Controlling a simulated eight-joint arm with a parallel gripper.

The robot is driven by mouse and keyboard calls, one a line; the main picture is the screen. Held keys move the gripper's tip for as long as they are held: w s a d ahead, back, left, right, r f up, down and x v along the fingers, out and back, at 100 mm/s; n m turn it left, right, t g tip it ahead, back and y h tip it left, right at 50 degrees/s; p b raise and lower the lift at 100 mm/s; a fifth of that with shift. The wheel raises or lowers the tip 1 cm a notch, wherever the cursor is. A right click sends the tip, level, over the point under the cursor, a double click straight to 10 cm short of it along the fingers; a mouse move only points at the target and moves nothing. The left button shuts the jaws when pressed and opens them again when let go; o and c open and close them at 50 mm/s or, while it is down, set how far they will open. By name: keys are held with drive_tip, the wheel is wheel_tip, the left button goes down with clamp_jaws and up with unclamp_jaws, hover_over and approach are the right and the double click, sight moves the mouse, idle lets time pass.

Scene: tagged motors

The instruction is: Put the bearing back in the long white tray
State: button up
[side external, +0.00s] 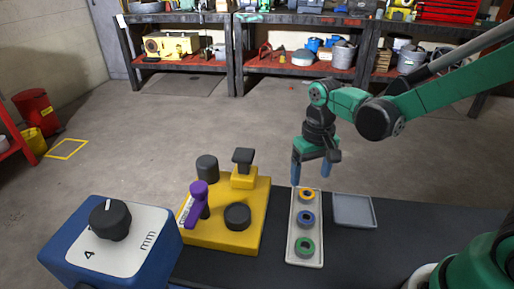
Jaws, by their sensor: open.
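The long white tray (291,243) lies on the dark table, running away from the camera. Three ring-shaped parts sit in it in a row: an orange ring (306,190) at the far end, a blue ring (301,219) in the middle, and a green ring (304,249) at the near end. They look like bearings with dark centres; which one the task means cannot be told. My gripper (311,175) points down above the far end of the tray, near the orange ring. Its blue-tipped fingers are apart, with nothing seen between them.
A shallow grey tray (354,211) lies empty right of the white tray. To the left stands a yellow fixture (224,235) with black knobs and a purple piece (198,198). A blue box (120,238) with a black dial is at front left.

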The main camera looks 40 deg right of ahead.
sight(307, 194)
wheel_tip(307, 194, up, 8)
drive_tip(key=shift+s+n+t, duration=0.7)
drive_tip(key=shift+s+t, duration=0.5)
drive_tip(key=shift+t, duration=0.6)
drive_tip(key=shift+s+n+t, duration=0.7)
drive_tip(key=shift+s+t, duration=0.45)
drive_tip(key=shift+t, duration=0.65)
